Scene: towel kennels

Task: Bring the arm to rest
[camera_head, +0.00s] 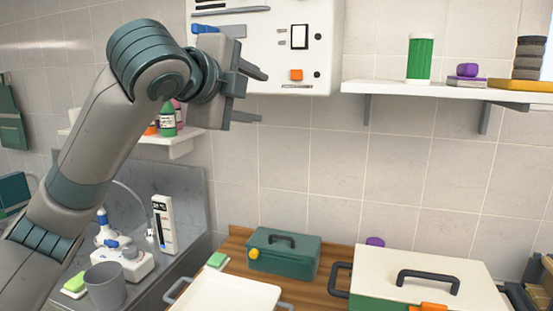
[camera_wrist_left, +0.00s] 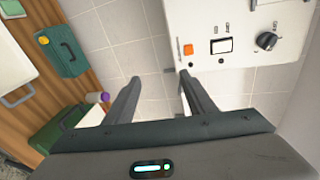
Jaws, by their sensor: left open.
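My left arm (camera_head: 92,135) rises from the lower left in the head view and bends at the top. My left gripper (camera_head: 262,96) is raised in front of the tiled wall, just below and in front of the white wall panel. Its two dark fingers are apart with nothing between them. In the left wrist view the open fingers (camera_wrist_left: 158,88) point toward bare tiles beside the panel (camera_wrist_left: 240,30). My right gripper is in neither view.
A wooden counter (camera_head: 236,243) holds a green toolbox (camera_head: 283,252), a white tray (camera_head: 225,296) and a white-lidded green box (camera_head: 420,262). A wall shelf (camera_head: 430,90) at right holds a green canister (camera_head: 419,58). A grey cup (camera_head: 105,287) stands at lower left.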

